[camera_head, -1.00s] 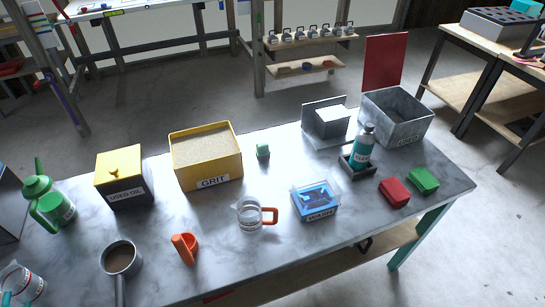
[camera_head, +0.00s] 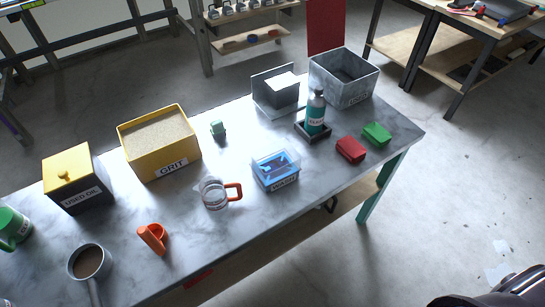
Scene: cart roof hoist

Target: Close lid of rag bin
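Neither of my grippers is in view. A dark rounded piece of what seems to be my own body shows in the lower right corner.
A grey holder with white sheets (camera_head: 280,92) stands just left of the bin. A teal bottle (camera_head: 315,113) in a dark tray, a red block (camera_head: 351,149) and a green block (camera_head: 376,133) lie in front. The floor right of the table is mostly clear.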

